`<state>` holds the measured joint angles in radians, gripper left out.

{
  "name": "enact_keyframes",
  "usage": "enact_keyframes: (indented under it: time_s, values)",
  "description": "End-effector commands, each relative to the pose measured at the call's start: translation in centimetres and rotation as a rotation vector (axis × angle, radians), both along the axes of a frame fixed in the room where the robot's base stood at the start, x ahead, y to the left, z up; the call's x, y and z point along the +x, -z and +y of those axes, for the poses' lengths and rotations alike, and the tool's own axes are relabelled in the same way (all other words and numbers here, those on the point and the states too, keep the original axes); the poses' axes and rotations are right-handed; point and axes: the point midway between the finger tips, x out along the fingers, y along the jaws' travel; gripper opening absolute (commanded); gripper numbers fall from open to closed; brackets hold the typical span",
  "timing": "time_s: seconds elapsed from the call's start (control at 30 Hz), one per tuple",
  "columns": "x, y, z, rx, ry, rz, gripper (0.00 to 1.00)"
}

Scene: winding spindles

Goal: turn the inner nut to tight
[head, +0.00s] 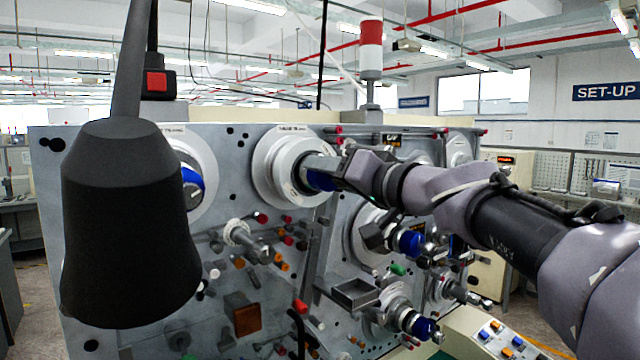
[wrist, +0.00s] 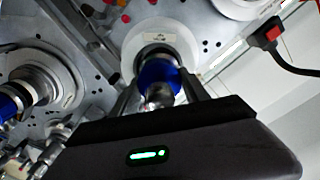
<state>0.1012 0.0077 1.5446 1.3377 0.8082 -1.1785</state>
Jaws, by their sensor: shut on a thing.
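A blue nut (head: 319,181) sits on the spindle in front of a large pale round flange (head: 277,163), at the upper middle of the machine panel in the head view. The nut also shows in the wrist view (wrist: 158,74), with a shiny metal spindle end (wrist: 159,98) nearer the camera. My gripper (head: 322,172) reaches in from the right, and its fingers stand on both sides of the nut. It is shut on the blue nut. The fingers partly hide the nut in the head view, and I cannot read how tight it is.
Another blue nut (head: 191,187) is on the spindle to the left. More blue-nut spindles (head: 409,243) stand below my arm. A dark lamp-like shape (head: 130,225) hangs at the left front. A red-and-white beacon (head: 371,50) stands on top. Small coloured knobs stick out of the panel.

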Motion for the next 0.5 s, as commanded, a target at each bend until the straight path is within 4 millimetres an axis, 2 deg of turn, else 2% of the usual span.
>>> enact_keyframes:
  time_s: [0.5]
  values:
    - [0.03, 0.05, -0.04, 0.403, 0.0, 0.27, 0.13]
